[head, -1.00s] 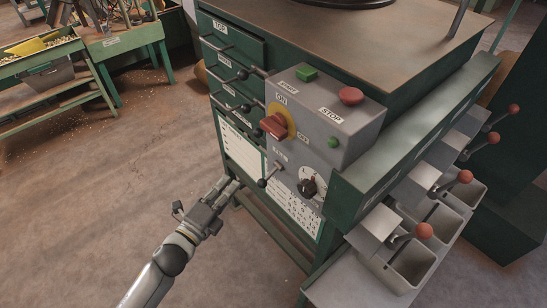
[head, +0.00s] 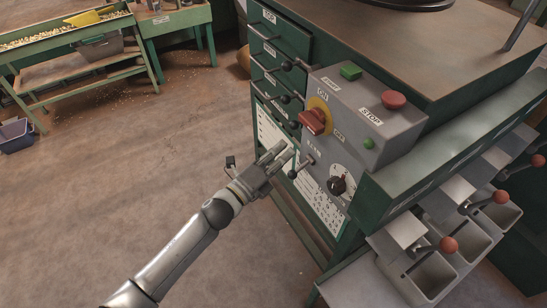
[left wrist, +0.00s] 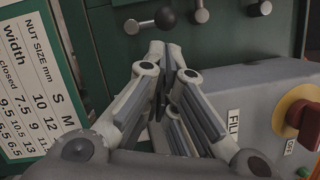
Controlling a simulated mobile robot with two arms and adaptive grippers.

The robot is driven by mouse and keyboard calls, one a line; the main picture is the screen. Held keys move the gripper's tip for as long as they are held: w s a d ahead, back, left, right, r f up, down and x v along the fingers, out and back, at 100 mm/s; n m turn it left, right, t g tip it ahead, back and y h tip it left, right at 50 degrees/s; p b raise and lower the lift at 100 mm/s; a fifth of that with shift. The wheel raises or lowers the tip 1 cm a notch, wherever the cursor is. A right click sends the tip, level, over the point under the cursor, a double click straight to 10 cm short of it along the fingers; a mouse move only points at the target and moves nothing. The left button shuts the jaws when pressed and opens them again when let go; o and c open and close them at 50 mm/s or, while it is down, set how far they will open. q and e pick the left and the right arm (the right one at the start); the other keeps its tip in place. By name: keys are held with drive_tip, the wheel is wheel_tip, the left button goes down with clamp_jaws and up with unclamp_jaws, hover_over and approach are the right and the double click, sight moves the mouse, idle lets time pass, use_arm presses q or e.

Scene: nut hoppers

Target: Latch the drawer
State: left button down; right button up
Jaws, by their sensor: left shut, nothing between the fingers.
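The green cabinet has a stack of drawers on its left face in the head view. The top drawer (head: 285,42) carries a TOP label. Bar handles and latch levers with black ball knobs (head: 286,66) sit along the drawer fronts. Lower black knobs (head: 284,98) show below it. My left gripper (head: 287,150) is shut and empty, beside the grey control box and below the drawer knobs. In the left wrist view its fingers (left wrist: 167,52) are together, just below a black ball knob (left wrist: 165,17) on the green front. Which drawer that knob belongs to is unclear. My right gripper is not in view.
The grey control box (head: 390,138) has a red ON/OFF switch (head: 313,121), START and STOP buttons, a small lever and a black dial (head: 337,185). Red-knobbed hoppers (head: 435,270) stand at right. A nut size chart (left wrist: 35,75) is left of the fingers.

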use_arm(q)
drive_tip(key=shift+x, duration=2.2)
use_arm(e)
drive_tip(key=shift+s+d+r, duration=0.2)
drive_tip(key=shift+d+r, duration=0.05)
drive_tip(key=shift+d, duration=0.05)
use_arm(q)
drive_tip(key=shift+p, duration=0.3)
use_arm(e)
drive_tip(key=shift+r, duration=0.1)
